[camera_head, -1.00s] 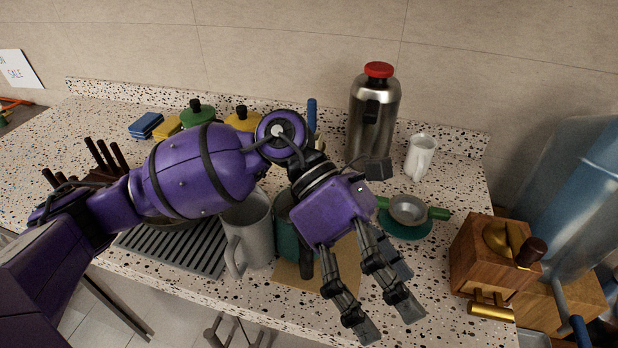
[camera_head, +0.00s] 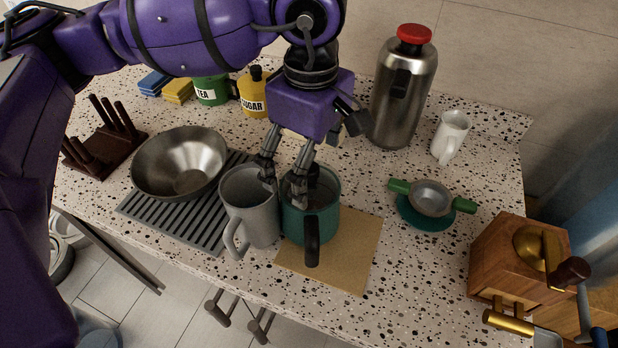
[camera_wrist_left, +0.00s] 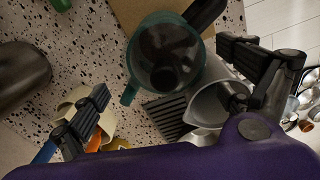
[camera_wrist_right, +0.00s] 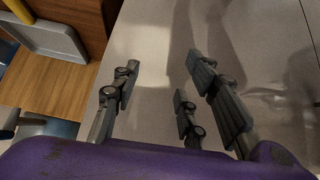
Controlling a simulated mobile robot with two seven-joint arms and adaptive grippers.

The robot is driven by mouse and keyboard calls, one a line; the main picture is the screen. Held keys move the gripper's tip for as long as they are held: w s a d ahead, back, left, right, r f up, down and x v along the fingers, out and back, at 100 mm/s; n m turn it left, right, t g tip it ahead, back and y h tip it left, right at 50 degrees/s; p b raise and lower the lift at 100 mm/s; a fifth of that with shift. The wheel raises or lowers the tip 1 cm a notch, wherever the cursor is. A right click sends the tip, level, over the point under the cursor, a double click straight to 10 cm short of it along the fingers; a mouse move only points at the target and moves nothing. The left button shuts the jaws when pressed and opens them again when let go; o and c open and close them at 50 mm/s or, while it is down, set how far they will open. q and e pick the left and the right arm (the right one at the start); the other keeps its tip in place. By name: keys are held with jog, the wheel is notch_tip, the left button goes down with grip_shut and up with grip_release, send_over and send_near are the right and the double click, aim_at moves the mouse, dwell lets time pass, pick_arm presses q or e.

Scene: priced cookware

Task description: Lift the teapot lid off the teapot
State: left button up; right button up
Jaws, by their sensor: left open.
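The teal teapot (camera_head: 323,226) stands on a tan board, its black handle toward the front. Its dark lid is mostly hidden behind my fingers in the head view. In the left wrist view the teapot (camera_wrist_left: 137,66) shows from above with its dark round lid (camera_wrist_left: 160,50), knob and spout. My left gripper (camera_head: 283,187) is open and points down, its fingertips over the teapot's left part and the grey pitcher's rim. Contact with the lid cannot be told. My right gripper (camera_wrist_right: 160,95) is open and empty over a pale surface, out of the head view.
A grey pitcher (camera_head: 252,218) stands close against the teapot's left side. A metal bowl (camera_head: 180,165) lies further left on a dark ribbed mat. A steel flask (camera_head: 402,95), white mug (camera_head: 451,138), small green-handled pan (camera_head: 431,198) and wooden grinder (camera_head: 500,260) stand right.

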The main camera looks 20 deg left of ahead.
pick_arm(q)
notch_tip(320, 180, down, 2)
jog(key=shift+f, duration=0.1)
jog(key=shift+c, duration=0.3)
